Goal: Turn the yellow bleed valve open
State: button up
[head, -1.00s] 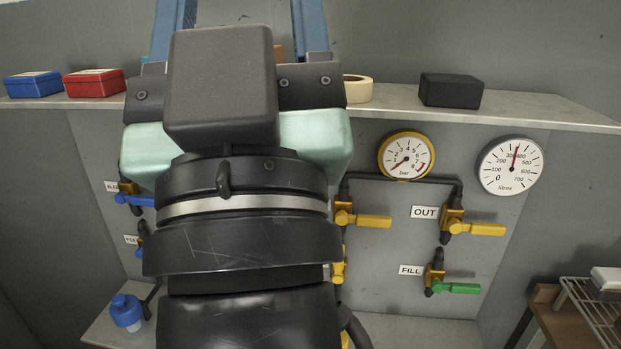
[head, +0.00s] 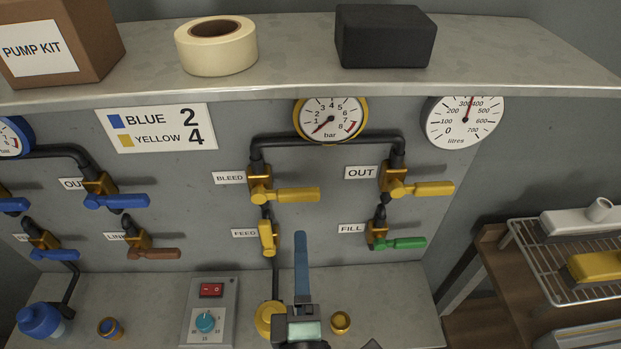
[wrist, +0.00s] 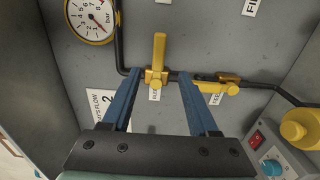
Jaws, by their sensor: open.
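The yellow bleed valve (head: 290,194) is on the grey panel beside its BLEED label (head: 230,178). Its yellow handle lies level, pointing right in the head view. In the wrist view the bleed valve (wrist: 157,62) appears turned, with its handle pointing up and its body framed between my two blue fingers. My gripper (wrist: 161,76) is open and empty. In the head view my gripper (head: 302,242) shows as one blue finger, below and slightly right of the bleed handle; the other finger is hidden. The distance from fingertips to valve is hard to tell.
The yellow feed valve (head: 267,238) is close below, its handle upright. The yellow OUT valve (head: 420,189) and green FILL valve (head: 400,243) are to the right. A black pipe and pressure gauge (head: 331,117) are above. A shelf (head: 290,85) juts out overhead; a switch box (head: 210,310) stands below.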

aim_at(299, 200)
jog(key=w+p, duration=0.2)
jog(key=w, duration=1)
jog(key=shift+w+r, duration=0.1)
jog(key=shift+w, duration=0.15)
grip_shut()
dwell(1.1)
